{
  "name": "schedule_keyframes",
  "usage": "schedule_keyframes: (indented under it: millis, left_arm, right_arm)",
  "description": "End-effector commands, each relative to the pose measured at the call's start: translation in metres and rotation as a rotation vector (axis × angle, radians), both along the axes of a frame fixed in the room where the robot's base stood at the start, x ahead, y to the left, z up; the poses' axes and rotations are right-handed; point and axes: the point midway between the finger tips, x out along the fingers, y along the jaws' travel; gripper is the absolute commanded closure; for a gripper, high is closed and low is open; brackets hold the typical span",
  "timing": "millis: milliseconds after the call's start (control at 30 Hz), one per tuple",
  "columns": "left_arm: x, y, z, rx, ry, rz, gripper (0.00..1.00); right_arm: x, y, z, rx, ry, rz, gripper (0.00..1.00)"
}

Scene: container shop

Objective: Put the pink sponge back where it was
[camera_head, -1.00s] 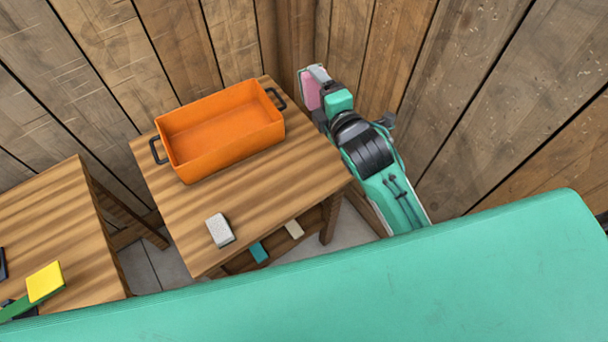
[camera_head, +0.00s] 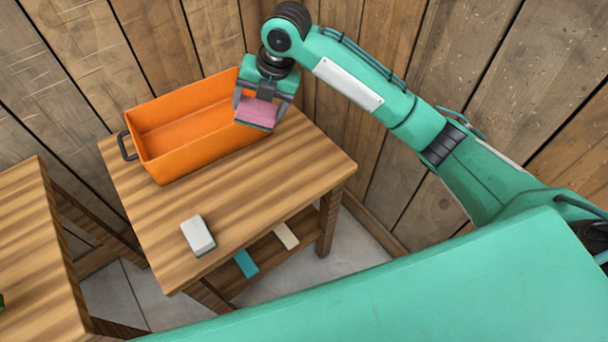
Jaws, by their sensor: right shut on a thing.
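My right gripper (camera_head: 257,115) is shut on the pink sponge (camera_head: 257,111). It holds the sponge at the right end of the orange bin (camera_head: 205,155), and gripper and sponge hide that end and its handle. I cannot tell how high the sponge is above the table or whether it touches the bin. The bin stands at the back of the wooden table (camera_head: 280,185) and its visible inside is empty. My left gripper is not in view.
A grey-white sponge (camera_head: 198,236) lies near the table's front left edge. A teal block (camera_head: 246,264) and a cream block (camera_head: 286,236) lie on the lower shelf. Another wooden table (camera_head: 35,260) stands at left. Plank walls close off the back. The table's right part is clear.

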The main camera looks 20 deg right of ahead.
Motion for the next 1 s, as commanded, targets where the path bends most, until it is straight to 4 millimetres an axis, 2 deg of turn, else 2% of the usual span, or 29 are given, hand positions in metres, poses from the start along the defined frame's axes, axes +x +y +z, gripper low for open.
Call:
schedule_keyframes:
  millis: [33, 100, 300, 433, 567, 667, 1000]
  left_arm:
    - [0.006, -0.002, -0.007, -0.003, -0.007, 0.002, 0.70]
    - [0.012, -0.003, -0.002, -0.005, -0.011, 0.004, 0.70]
    - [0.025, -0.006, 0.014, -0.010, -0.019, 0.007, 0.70]
    - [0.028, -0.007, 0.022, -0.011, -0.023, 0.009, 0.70]
    - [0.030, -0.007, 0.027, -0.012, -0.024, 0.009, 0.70]
    - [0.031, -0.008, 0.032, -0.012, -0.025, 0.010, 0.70]
    - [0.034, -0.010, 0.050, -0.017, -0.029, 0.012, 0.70]
  right_arm:
    - [0.001, -0.011, -0.011, -0.057, 0.017, 0.048, 0.42]
    - [-0.001, -0.026, -0.014, -0.130, 0.044, 0.120, 0.42]
    - [-0.011, -0.068, -0.007, -0.280, 0.083, 0.264, 0.42]
    - [-0.016, -0.085, 0.001, -0.327, 0.092, 0.309, 0.42]
    - [-0.019, -0.092, 0.002, -0.344, 0.098, 0.328, 0.42]
    - [-0.020, -0.093, -0.014, -0.349, 0.101, 0.330, 0.42]
    - [-0.020, -0.093, -0.104, -0.346, 0.102, 0.329, 0.42]
